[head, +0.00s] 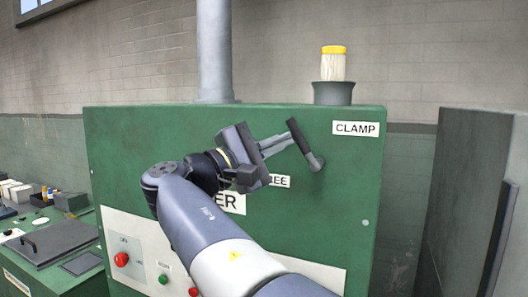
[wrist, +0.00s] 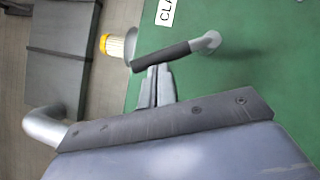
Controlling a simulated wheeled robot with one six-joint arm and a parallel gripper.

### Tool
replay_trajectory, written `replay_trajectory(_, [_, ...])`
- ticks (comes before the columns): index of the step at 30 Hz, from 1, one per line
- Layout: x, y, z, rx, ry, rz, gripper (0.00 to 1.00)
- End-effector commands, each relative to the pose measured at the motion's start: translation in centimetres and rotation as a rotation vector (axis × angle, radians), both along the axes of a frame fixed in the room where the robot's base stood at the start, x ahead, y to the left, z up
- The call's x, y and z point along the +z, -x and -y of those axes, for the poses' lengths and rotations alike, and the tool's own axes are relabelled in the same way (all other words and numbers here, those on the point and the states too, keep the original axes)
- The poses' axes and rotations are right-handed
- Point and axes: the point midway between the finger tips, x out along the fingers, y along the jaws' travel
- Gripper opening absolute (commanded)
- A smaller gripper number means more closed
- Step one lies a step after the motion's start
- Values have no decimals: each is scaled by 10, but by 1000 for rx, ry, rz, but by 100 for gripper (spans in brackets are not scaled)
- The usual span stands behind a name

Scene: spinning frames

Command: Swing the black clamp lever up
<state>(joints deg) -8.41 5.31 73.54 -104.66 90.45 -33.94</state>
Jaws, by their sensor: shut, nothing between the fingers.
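The black clamp lever (head: 298,136) is on the front of the green machine panel. It points up and a little left from its grey pivot (head: 317,163). It stands below and left of the CLAMP label (head: 355,129) and above the partly covered FREE label (head: 284,182). My gripper (head: 291,143) is shut and empty, with its fingertips at the lever's left side. In the wrist view, the fingertips of my gripper (wrist: 158,69) meet the edge of the black lever grip (wrist: 162,54). I cannot tell whether they press on it.
A yellow-capped filter or jar (head: 333,64) sits in a dark holder on top of the green machine (head: 235,120). Push buttons (head: 121,260) are low on the panel. A grey cabinet (head: 470,200) stands at right, and a bench (head: 55,245) with small items at left.

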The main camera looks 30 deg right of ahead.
Motion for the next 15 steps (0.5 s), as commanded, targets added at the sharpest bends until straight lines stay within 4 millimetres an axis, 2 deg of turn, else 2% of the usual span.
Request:
replay_trajectory(7, [15,9,7,-1,-130,179,0])
replay_trajectory(15, [21,18,14,-1,-225,309,0])
